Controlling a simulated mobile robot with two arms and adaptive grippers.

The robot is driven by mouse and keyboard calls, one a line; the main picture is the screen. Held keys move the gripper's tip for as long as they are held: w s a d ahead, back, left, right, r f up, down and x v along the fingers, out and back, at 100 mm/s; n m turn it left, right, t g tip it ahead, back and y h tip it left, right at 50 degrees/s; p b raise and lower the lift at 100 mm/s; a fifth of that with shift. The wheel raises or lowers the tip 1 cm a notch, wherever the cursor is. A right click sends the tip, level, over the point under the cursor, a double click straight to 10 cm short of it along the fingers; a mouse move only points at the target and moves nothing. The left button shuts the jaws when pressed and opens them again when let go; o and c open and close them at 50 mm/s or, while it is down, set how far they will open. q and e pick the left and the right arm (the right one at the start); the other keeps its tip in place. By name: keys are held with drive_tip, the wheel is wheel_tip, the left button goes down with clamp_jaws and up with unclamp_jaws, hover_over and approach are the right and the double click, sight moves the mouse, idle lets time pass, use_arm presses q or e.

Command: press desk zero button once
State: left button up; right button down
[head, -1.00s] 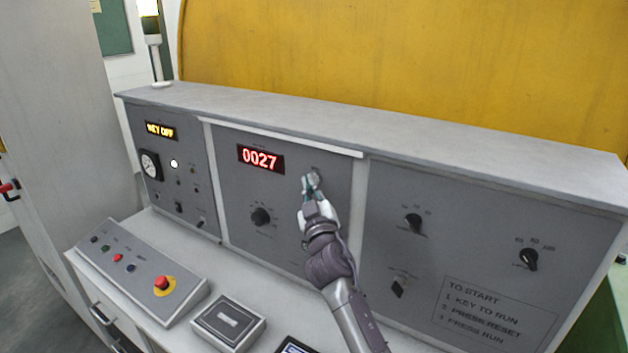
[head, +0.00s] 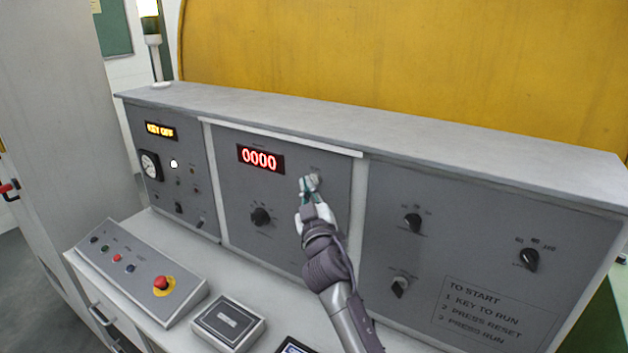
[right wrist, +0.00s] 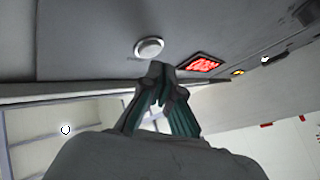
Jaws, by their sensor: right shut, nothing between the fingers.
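The zero button (head: 316,179) is a round grey push button on the middle panel of the desk, right of the red counter display (head: 260,159), which reads 0000. In the right wrist view the button (right wrist: 149,48) is a pale disc in a metal ring, just beyond my fingertips. My right gripper (head: 305,184) is shut and empty, its tips close to the button's left side. In the right wrist view the tips (right wrist: 167,80) appear slightly apart from the button. My left gripper is out of view.
A sloped box with a red emergency stop (head: 162,284) and a small grey box (head: 228,323) lie on the desk's lower shelf. The right panel (head: 480,240) carries several switches. An amber display (head: 160,130) reads KEY OFF.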

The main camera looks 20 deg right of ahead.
drive_tip(key=shift+s+a, duration=0.1)
drive_tip(key=shift+a, duration=0.05)
drive_tip(key=s+a, duration=0.1)
drive_tip(key=a, duration=0.1)
drive_tip(key=s+a, duration=0.2)
idle(0.5)
idle(0.7)
